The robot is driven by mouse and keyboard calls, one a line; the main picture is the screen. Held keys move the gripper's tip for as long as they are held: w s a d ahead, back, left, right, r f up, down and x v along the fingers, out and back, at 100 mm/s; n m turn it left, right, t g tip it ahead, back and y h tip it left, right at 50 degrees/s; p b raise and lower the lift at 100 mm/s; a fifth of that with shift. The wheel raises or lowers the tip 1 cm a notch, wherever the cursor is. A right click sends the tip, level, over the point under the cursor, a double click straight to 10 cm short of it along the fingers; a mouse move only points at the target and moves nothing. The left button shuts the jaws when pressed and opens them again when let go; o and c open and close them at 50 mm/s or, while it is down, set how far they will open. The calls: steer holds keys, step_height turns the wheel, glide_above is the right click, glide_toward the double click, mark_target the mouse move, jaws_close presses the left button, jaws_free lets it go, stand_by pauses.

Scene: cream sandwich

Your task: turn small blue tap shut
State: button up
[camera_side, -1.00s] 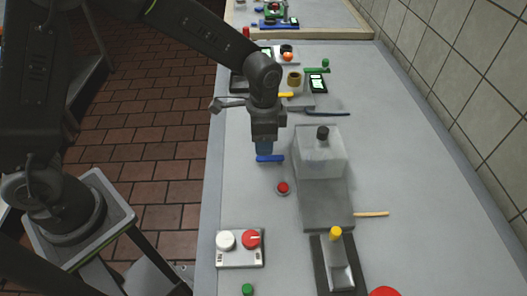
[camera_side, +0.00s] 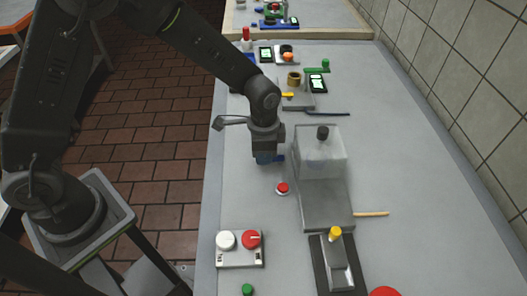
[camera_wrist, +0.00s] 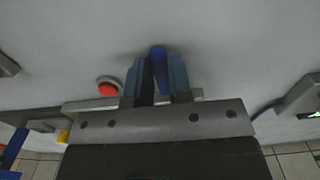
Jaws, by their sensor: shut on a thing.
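The small blue tap handle (camera_side: 280,158) shows in the side view just right of my fingers, mostly hidden by them. In the wrist view the blue handle (camera_wrist: 158,62) stands between the two fingertips, its tip reaching past them. My gripper (camera_side: 266,158) points down over the counter and is shut on the handle; its fingers also show in the wrist view (camera_wrist: 160,85). The tap's body under the handle is hidden by my gripper.
A clear box (camera_side: 312,165) with a black knob stands close at the right. A red button (camera_side: 282,188) sits just in front. A panel with white and red knobs (camera_side: 240,260) and a yellow-topped device (camera_side: 335,235) are nearer. The counter's left edge is close.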

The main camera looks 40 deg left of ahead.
jaws_close()
steer(key=shift+w, duration=0.1)
steer(key=m, duration=0.2)
steer(key=w+m, duration=0.1)
steer(key=shift+a+m, duration=0.4)
steer(key=m, duration=0.1)
steer(key=w+m, duration=0.1)
steer(key=m, duration=0.1)
steer(key=shift+a, duration=0.15)
steer(key=shift+w+m, duration=0.3)
steer(key=shift+m, duration=0.6)
steer(key=shift+w+m, duration=0.3)
steer(key=shift+m, duration=0.6)
